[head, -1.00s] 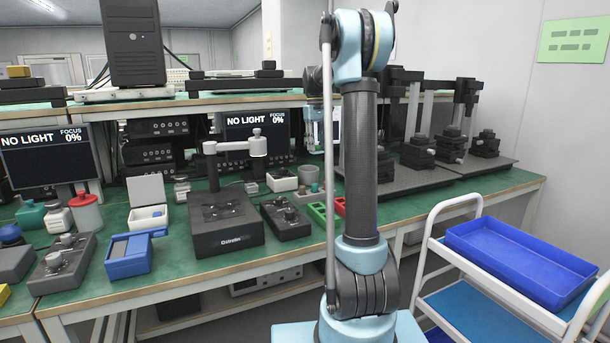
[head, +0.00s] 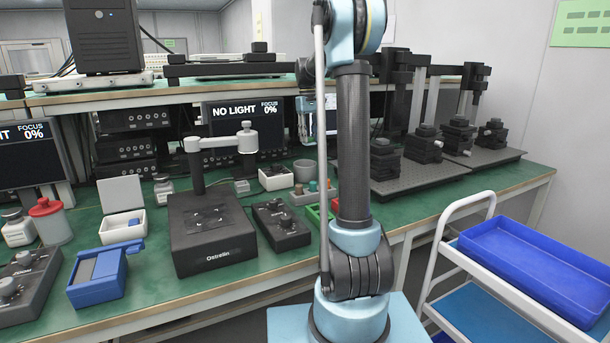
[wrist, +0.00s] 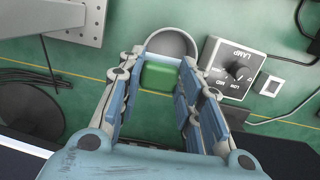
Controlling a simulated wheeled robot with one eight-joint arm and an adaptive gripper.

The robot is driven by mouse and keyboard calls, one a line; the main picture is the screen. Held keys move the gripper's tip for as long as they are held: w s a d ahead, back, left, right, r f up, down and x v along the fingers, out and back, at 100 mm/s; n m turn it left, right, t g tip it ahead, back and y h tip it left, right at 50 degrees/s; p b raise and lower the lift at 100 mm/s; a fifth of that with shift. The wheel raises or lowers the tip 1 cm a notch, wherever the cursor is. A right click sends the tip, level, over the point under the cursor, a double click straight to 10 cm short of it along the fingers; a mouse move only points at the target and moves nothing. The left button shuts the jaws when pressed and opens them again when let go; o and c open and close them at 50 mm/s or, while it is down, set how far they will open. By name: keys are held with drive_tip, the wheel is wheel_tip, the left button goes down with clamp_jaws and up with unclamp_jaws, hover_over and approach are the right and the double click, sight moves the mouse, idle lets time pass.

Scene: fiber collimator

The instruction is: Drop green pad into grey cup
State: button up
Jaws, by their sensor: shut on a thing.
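The green pad (wrist: 160,74) is between the fingers of my gripper (wrist: 160,70) in the wrist view, held by them. The grey cup (wrist: 189,42) is just beyond the fingertips in the wrist view, its round opening partly behind the pad and fingers. In the head view the grey cup (head: 305,171) stands on the green bench, left of my arm. My gripper's light blue part (head: 306,118) shows above and behind the cup there, partly hidden by my arm. The pad cannot be made out in the head view.
A lamp control box (wrist: 233,68) sits right of the cup in the wrist view, with cables around it. A grey metal base (wrist: 72,15) is at upper left. A black knob box (head: 281,224) and green tray (head: 318,216) stand near the cup. A cart with a blue tray (head: 530,268) is at right.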

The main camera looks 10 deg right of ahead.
drive_tip(key=shift+f, duration=1.65)
drive_tip(key=o, duration=1.1)
drive_tip(key=r, duration=0.4)
drive_tip(key=w+r, duration=0.1)
drive_tip(key=r, duration=0.7)
drive_tip(key=shift+w+a, duration=0.2)
drive_tip(key=shift+a, duration=0.15)
drive_tip(key=shift+f, duration=0.1)
